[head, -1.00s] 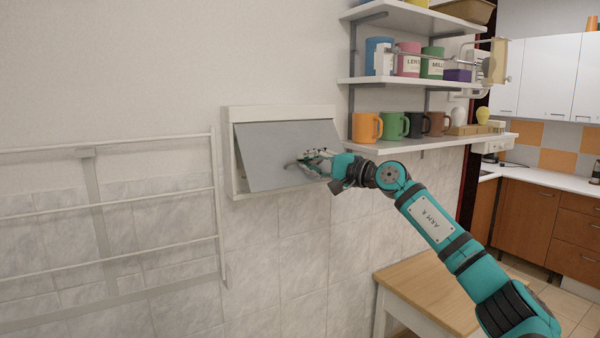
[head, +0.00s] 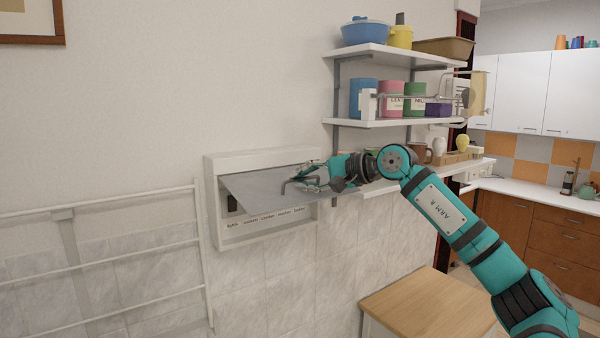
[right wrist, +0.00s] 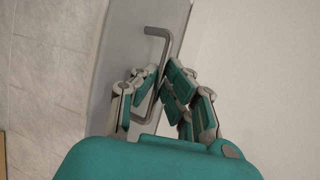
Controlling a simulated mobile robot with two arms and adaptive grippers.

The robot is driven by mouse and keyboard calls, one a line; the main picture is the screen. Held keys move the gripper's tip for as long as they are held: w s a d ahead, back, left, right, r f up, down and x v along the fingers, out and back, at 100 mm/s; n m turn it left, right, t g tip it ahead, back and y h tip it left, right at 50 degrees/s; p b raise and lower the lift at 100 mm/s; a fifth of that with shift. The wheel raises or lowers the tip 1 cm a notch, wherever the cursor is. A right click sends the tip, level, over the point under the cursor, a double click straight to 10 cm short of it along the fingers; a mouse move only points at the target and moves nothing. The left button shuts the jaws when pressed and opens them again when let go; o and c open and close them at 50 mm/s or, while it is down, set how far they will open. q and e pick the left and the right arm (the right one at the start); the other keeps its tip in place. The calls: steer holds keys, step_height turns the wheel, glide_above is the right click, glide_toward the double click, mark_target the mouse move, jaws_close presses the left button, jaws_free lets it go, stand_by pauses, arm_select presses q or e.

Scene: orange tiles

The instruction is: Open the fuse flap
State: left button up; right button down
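The fuse box (head: 211,215) is a white frame on the wall, left of the shelves. Its grey flap (head: 255,184) is hinged along the top and swung up and outward, close to level. The opening below it shows a dark switch at the left and a row of small labels along the bottom. My right gripper (head: 308,178) is at the flap's right part, with its fingers closed around the bent metal handle (head: 286,185). The right wrist view shows the handle (right wrist: 158,32) passing between the fingers (right wrist: 163,77). My left gripper is out of view.
White wall shelves (head: 400,123) with mugs and canisters are just right of the flap, close to my right arm. A white drying rack (head: 120,265) is on the wall at left. A wooden-topped table (head: 425,303) stands below my arm.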

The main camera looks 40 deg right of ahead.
steer(key=shift+r, duration=0.15)
stand_by(0.3)
steer(key=c, duration=2)
jaws_free()
steer(key=o, duration=0.6)
steer(key=shift+w, duration=0.15)
steer(key=v, duration=1.2)
steer(key=shift+w+r, duration=0.1)
steer(key=shift+r, duration=0.05)
steer(key=shift+d, duration=0.1)
